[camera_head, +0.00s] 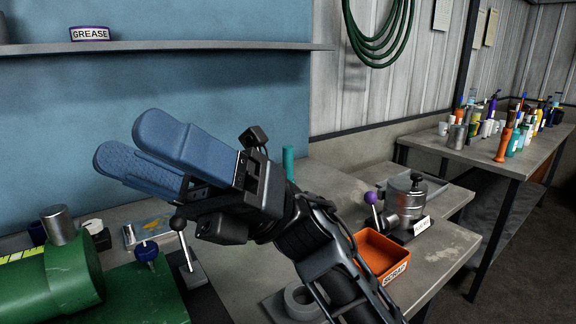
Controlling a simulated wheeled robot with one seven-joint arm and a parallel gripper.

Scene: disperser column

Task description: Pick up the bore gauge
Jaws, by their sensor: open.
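My gripper (132,146) is raised over the bench at the middle left, its two blue padded fingers pointing up and left. The fingers are apart, with nothing visible between them. I cannot pick out the bore gauge with certainty. My gripper and arm hide part of the bench behind them.
A green machine (70,278) with a metal cylinder (58,225) and black-knobbed lever (181,240) fills the lower left. A shelf (150,48) runs above; a cluttered bench (500,154) stands far right.

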